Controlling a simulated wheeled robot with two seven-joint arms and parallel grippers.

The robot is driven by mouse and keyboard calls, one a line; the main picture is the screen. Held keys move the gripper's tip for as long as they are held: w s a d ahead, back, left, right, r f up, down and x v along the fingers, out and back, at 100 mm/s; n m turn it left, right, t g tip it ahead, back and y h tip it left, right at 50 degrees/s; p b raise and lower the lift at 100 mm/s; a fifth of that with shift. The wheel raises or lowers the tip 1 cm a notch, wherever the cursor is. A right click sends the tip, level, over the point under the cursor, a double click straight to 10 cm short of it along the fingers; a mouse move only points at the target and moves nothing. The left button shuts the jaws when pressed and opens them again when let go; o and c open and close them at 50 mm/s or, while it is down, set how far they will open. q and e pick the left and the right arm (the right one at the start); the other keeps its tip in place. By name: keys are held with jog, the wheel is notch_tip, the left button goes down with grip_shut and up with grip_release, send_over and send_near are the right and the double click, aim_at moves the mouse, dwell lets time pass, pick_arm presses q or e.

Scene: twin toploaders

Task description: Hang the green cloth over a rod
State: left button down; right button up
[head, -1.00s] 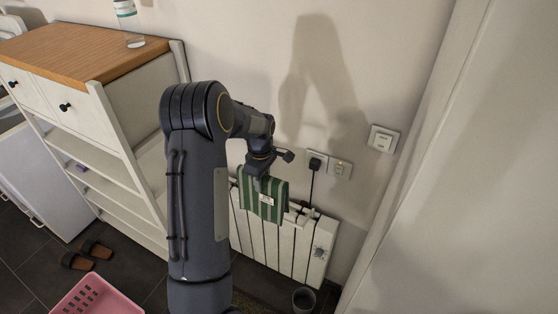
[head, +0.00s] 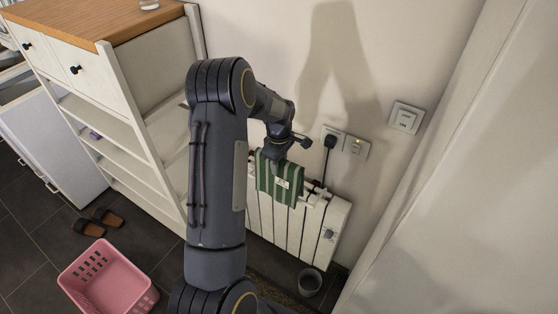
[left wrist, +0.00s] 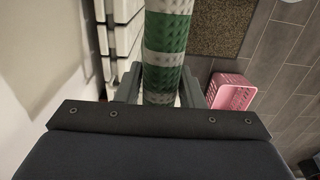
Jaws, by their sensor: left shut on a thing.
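The green cloth (head: 279,182) has white stripes and a small pale label. It hangs down in front of the upper part of the white radiator (head: 292,228). My left gripper (head: 277,155) is shut on its top edge. In the left wrist view the cloth (left wrist: 165,62) runs out from between the two fingers of my left gripper (left wrist: 160,92). White rails (head: 316,189) show at the radiator's top, right of the cloth. I cannot tell whether the cloth touches a rail; the part behind it is hidden. My right gripper is not in view.
A black plug (head: 330,142) sits in the wall socket just above the radiator, its cord hanging down. A white shelf unit (head: 150,90) stands at the left. A pink basket (head: 108,282), brown slippers (head: 97,222) and a grey pot (head: 310,282) are on the floor.

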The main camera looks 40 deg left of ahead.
aim_at(279, 177)
pick_arm(q)
notch_tip(279, 177, down, 6)
jog(key=b, duration=0.3)
jog(key=shift+f, duration=0.2)
notch_tip(279, 177, down, 9)
jog(key=b, duration=0.7)
jog(key=shift+r, duration=0.2)
jog(key=c, duration=0.9)
grip_release()
jog(key=shift+r+b, duration=0.3)
jog(key=shift+r, duration=3.65)
